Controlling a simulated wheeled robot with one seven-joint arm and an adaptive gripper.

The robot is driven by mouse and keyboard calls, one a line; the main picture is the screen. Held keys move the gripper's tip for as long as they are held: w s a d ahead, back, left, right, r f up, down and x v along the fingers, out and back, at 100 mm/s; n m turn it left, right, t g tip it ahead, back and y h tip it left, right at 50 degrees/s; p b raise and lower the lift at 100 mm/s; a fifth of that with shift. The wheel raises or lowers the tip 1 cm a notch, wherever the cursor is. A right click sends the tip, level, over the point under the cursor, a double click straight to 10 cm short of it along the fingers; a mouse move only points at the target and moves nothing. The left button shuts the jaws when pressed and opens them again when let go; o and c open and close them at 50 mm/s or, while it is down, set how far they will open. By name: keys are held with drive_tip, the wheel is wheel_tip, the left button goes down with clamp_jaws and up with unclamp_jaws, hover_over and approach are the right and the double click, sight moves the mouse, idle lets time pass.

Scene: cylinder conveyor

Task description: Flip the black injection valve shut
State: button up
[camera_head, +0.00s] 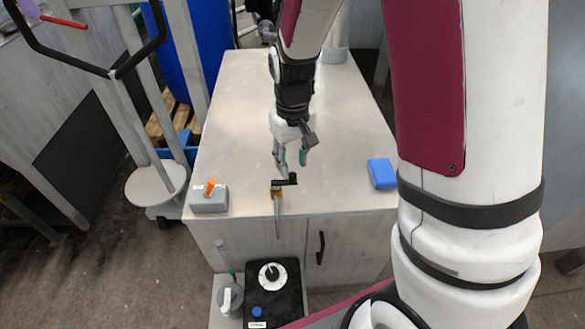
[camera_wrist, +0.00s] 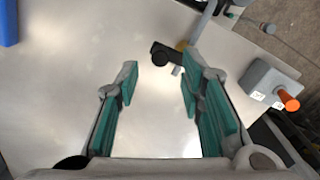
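The black injection valve handle (camera_head: 285,181) sits on a brass fitting (camera_head: 277,190) at the front edge of the metal table, with a grey pipe hanging below. In the wrist view the black handle (camera_wrist: 162,52) lies just beyond the fingertips, roughly centred between them, with the brass part to its right. The handle points sideways from the fitting. My gripper (camera_head: 293,164) is above the table, close to the handle. It is open and empty, its teal-padded fingers (camera_wrist: 160,75) spread wide. I cannot tell whether a finger touches the handle.
A grey box with an orange switch (camera_head: 209,197) stands at the table's front left corner. A blue block (camera_head: 381,173) lies at the right. A black canister (camera_head: 272,293) stands below the front edge. The tabletop (camera_head: 235,110) behind is mostly clear.

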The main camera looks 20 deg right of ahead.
sight(293, 174)
wheel_tip(293, 174, up, 8)
drive_tip(key=shift+r, duration=0.15)
idle(0.5)
